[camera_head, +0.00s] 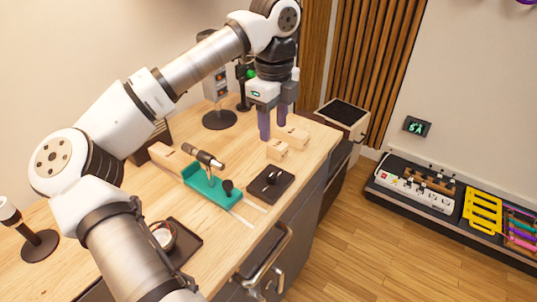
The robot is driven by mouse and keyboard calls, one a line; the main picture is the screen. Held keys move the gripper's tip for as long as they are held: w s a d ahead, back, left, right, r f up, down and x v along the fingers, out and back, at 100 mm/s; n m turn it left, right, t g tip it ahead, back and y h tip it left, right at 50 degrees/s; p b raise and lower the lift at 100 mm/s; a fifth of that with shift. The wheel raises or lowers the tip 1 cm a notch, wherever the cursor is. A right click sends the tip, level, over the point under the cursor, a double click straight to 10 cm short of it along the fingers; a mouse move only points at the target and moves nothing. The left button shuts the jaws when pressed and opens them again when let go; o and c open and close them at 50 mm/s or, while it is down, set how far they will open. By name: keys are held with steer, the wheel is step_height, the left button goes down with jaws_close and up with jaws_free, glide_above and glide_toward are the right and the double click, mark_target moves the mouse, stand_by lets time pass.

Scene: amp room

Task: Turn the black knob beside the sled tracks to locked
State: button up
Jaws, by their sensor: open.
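A dark square plate (261,190) lies near the front edge of the wooden table, with a small black knob (271,178) on top. Its pointing direction is too small to read. Left of it, a teal sled (208,189) sits at pale track strips (236,217); it carries a dark cylinder (203,157) and a round black knob (228,186). My gripper (273,129) points down with purple fingers apart and empty. It is behind and above the dark plate, close to the wooden blocks, not touching either knob.
Light wooden blocks (278,149) stand near my fingers, and another block (166,155) lies behind the sled. A dark tray (184,244) holds a round gauge-like item at the front left. A black stand (219,120) is at the back. A drawer handle (268,262) projects below the table edge.

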mark_target(273, 173)
step_height(273, 173, down, 14)
steer(key=p, duration=0.3)
steer(key=shift+s+r, duration=0.1)
steer(key=shift+r, duration=0.05)
steer(key=c, duration=1)
